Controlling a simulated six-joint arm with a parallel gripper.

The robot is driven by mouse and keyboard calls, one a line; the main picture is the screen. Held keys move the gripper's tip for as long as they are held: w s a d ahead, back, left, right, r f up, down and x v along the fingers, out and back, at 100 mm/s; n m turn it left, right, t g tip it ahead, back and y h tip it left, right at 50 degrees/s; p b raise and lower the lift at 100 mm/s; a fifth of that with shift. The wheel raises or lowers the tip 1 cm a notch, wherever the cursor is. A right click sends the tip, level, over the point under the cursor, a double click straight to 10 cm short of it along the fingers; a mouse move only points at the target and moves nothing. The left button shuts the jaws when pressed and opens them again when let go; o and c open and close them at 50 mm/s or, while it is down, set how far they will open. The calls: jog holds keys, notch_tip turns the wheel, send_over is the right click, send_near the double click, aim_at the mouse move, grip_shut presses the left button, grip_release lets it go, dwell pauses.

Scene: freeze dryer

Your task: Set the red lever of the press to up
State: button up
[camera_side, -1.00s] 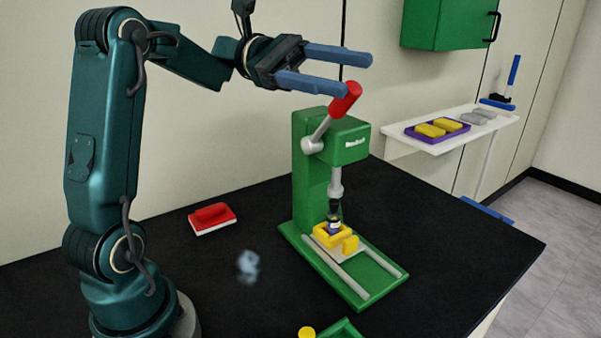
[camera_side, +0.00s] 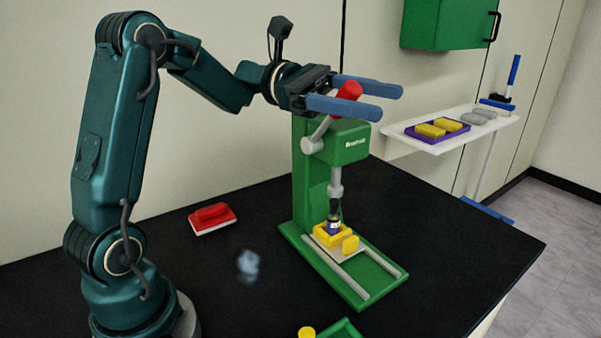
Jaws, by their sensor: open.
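The green press (camera_side: 308,180) stands on the black table. Its red lever handle (camera_side: 349,91) is on a grey arm that slants up and to the right from the pivot at the press head. My gripper (camera_side: 392,103) is open, with its two blue fingers on either side of the red handle in the picture. The near finger hides the lower part of the handle. I cannot tell whether a finger touches it.
A red and white block (camera_side: 212,219) and a blurred bluish thing (camera_side: 248,264) lie on the black table (camera_side: 150,232) left of the press. A white shelf (camera_side: 400,149) with a purple tray stands at right. A green cabinet (camera_side: 440,25) hangs above.

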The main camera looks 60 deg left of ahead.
grip_shut()
dwell(1.3)
